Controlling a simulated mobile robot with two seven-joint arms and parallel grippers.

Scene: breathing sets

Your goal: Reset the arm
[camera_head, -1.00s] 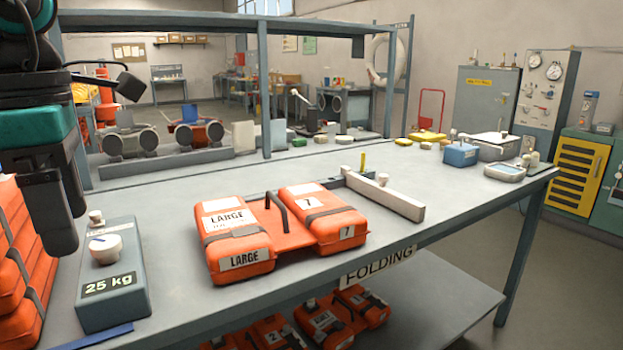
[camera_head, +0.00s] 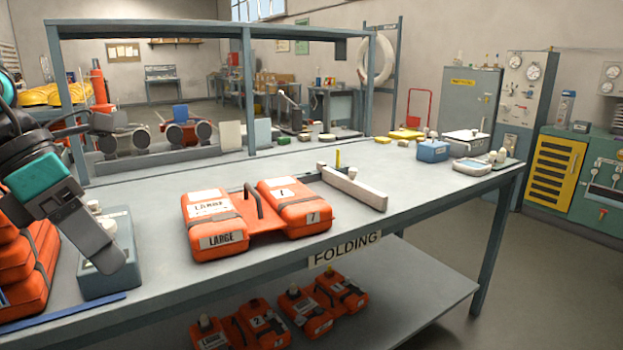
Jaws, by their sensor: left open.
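My left gripper (camera_head: 100,245) hangs at the left edge of the head view, pointing down and to the right. It is open, and I see nothing held in it. It hides part of the grey weight block (camera_head: 122,270) behind it, including its label. The orange breathing set (camera_head: 255,225), marked LARGE and 7, lies on the grey table (camera_head: 300,258) to the right, clear of the gripper. My right gripper is not in view.
Orange cases (camera_head: 35,280) are stacked at the left edge, close to my left arm. A blue strip (camera_head: 70,308) lies along the table's front edge. More orange sets (camera_head: 320,308) lie on the lower shelf.

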